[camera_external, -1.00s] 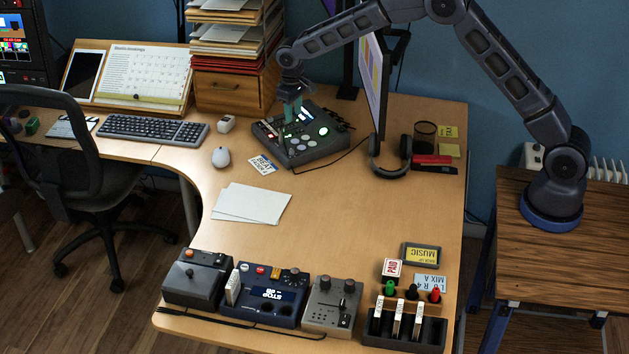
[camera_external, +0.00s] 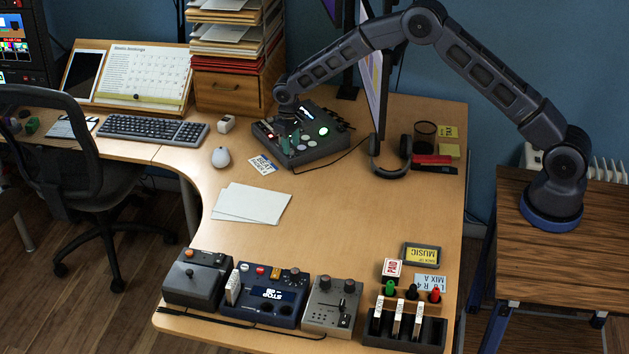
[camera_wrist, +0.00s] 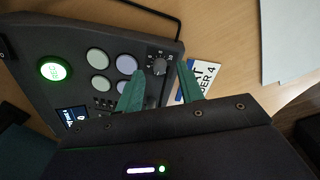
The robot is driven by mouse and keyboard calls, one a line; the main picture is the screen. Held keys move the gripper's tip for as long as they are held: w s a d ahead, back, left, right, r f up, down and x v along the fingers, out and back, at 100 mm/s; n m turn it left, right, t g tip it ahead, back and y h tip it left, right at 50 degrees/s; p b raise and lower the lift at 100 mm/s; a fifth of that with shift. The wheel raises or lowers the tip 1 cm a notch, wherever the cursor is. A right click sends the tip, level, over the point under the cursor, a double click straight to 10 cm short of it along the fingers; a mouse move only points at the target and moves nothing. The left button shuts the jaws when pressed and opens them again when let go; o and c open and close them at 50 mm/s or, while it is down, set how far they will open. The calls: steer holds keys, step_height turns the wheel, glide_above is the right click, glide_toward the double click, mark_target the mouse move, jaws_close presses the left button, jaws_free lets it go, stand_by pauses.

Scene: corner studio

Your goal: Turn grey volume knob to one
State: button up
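The grey volume knob (camera_wrist: 158,66) shows in the wrist view, near the edge of a dark pad device (camera_wrist: 85,30). The knob has small marks around it; its exact setting is too small to read. My gripper (camera_wrist: 160,71) has two green fingers spread apart, one on each side of the knob in that view. I cannot tell whether they touch it. In the external view my gripper (camera_external: 290,139) is low over the left part of the device (camera_external: 322,149) and hides the knob there.
The device has a lit green button (camera_wrist: 54,69) and several round pads. A label card (camera_external: 263,165) lies just in front of it. Headphones (camera_external: 390,165) and a monitor (camera_external: 373,90) stand to the right. White paper (camera_external: 252,203) lies on clear desk.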

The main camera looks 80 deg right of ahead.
steer(key=shift+f, duration=0.8)
jaws_close()
steer(key=shift+n, duration=2.6)
jaws_free()
